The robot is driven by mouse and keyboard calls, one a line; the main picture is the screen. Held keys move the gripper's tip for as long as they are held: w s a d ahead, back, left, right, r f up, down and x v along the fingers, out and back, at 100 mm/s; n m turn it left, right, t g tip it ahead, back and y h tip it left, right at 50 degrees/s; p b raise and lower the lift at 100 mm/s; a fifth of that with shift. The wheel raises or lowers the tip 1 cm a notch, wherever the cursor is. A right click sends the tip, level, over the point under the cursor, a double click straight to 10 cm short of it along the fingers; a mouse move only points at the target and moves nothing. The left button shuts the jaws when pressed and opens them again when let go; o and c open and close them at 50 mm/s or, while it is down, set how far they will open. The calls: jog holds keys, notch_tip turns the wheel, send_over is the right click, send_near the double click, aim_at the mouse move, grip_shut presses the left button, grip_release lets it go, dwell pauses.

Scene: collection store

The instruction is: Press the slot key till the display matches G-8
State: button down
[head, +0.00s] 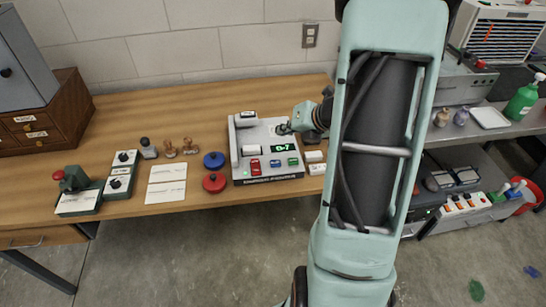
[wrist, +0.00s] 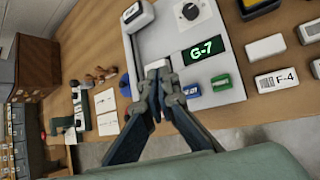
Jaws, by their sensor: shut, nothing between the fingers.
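The labelling device (head: 262,136) is a pale grey box near the front edge of the wooden table. Its display (wrist: 203,49) reads G-7 in green; it also shows in the head view (head: 284,148). Below the display are a red key (head: 255,166), a blue key (head: 275,163) and a green key (head: 293,161). The wrist view shows the blue key (wrist: 192,91) and green key (wrist: 221,82); the red one is hidden behind my fingers. Key lettering is too small to read. My gripper (wrist: 158,71) is shut and empty over the device, left of the display in the wrist view.
White blocks, one marked F-4 (wrist: 278,80), lie right of the device. Blue (head: 214,160) and red (head: 214,182) round pads, stamps (head: 170,149) and white cards (head: 166,183) lie to its left. The table behind is largely clear.

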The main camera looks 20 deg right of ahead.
aim_at(278, 163)
jog(key=shift+w+a+f+y, duration=0.1)
jog(key=shift+a+f+y, duration=0.1)
jog(key=shift+a, duration=0.3)
jog(key=shift+a+f+y, duration=0.1)
jog(key=shift+a+y, duration=0.1)
jog(key=shift+a, duration=0.3)
notch_tip(278, 163, down, 9)
jog(key=b, duration=0.8)
jog(key=shift+r, duration=0.1)
dwell(0.6)
jog(key=shift+f+b, duration=0.4)
jog(key=shift+f+b, duration=0.45)
dwell(0.6)
dwell(0.3)
jog(key=shift+r+p, duration=0.9)
